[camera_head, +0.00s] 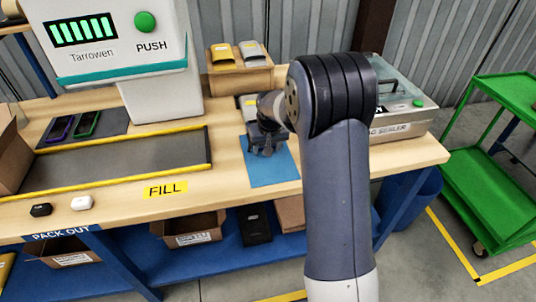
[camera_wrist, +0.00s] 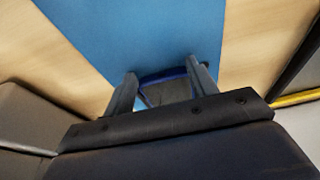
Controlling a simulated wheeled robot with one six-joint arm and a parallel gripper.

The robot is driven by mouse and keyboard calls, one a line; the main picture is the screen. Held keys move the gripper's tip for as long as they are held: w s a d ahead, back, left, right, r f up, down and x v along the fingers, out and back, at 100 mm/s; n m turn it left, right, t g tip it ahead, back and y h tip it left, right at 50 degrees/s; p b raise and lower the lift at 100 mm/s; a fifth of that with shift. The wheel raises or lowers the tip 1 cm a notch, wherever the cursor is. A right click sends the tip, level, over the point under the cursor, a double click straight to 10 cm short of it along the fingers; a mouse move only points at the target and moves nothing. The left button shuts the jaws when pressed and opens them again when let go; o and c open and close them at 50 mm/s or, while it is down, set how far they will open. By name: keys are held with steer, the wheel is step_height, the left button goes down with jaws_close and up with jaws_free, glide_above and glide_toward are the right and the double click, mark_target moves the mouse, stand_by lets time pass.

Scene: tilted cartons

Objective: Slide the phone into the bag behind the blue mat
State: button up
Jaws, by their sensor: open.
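The blue mat (camera_head: 272,174) lies on the bench, and it also fills much of the wrist view (camera_wrist: 130,35). My gripper (camera_head: 266,150) is low over the mat, pointing down. In the wrist view its two fingers (camera_wrist: 163,85) are apart. Between them shows a dark flat thing with a blue rim, which looks like the phone (camera_wrist: 168,92); I cannot tell whether a finger touches it. The phone is hidden by my gripper in the head view. Behind the mat, a pale and yellow item (camera_head: 246,103), possibly the bag, is partly hidden by my arm.
A carton (camera_head: 238,82) behind holds a yellow and a grey pouch. A sealer (camera_head: 405,115) stands right of my arm. The Tarrowen machine (camera_head: 120,40) stands left. Two other phones (camera_head: 86,124) lie on a dark mat at far left. A yellow-edged grey strip (camera_head: 110,165) lies left of the mat.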

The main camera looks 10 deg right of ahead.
steer(key=shift+w+p, duration=0.8)
steer(key=shift+w, duration=1.7)
steer(key=shift+w, duration=0.1)
steer(key=shift+s+f, duration=0.1)
steer(key=shift+s, duration=0.5)
step_height(320, 180, up, 8)
steer(key=p, duration=0.5)
